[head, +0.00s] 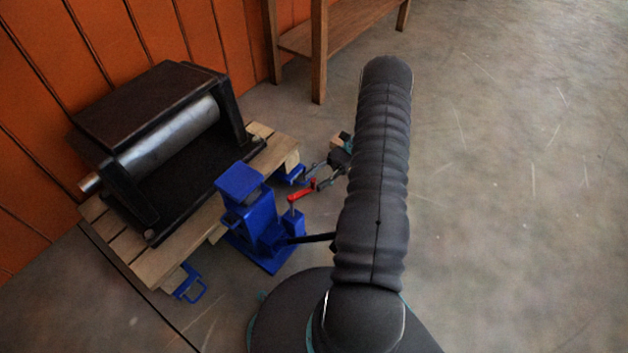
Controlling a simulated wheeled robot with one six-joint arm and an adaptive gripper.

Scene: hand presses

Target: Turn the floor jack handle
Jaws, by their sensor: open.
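The blue floor jack (255,225) stands upright on the floor at the front edge of a wooden pallet. Its red handle (301,190) sticks up and out to the right of the jack body. My gripper (313,179) is open at the outer end of the red handle. The fingers appear to lie on either side of that end, but I cannot tell whether they touch it. My own dark arm hides part of the wrist and the floor behind it. A dark bar (318,238) runs from the jack's base to behind my arm.
A dark machine with a metal roller (170,140) rests on the wooden pallet (150,268), left of the jack. Blue brackets (189,284) sit at the pallet's edge. A wooden bench (319,50) stands behind, by the orange wall (40,150). The concrete floor (520,200) on the right is clear.

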